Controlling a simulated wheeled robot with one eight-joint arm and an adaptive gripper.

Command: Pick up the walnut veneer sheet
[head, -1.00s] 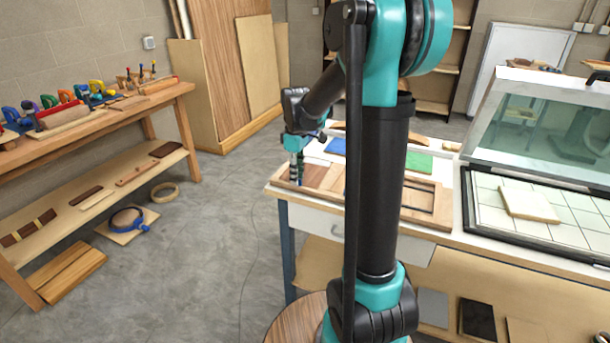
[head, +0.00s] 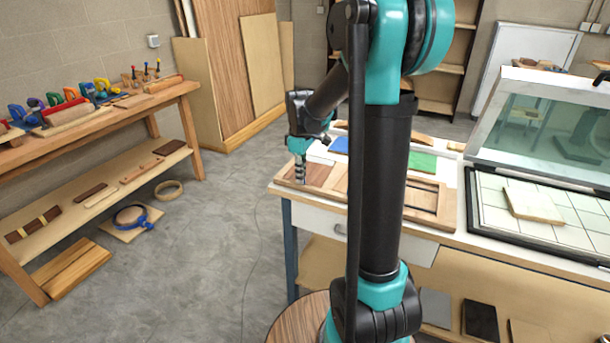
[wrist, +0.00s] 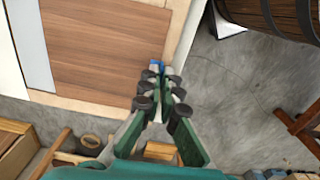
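The walnut veneer sheet (head: 317,174) is a flat brown wood-grained piece in the left part of a pale wooden tray (head: 445,213) on the workbench. It fills much of the upper left of the wrist view (wrist: 105,50). My gripper (head: 299,178) points down at the left end of the tray. In the wrist view its fingertips (wrist: 164,73) lie beside the sheet's right edge, over the pale rim. The fingers come close together with a narrow gap. Whether they touch or pinch anything cannot be made out.
Blue (head: 339,146) and green (head: 422,162) sheets lie behind the tray. A glass-lidded press (head: 540,115) stands at the right with a pale board (head: 534,203) on its gridded bed. My arm column hides the tray's middle.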

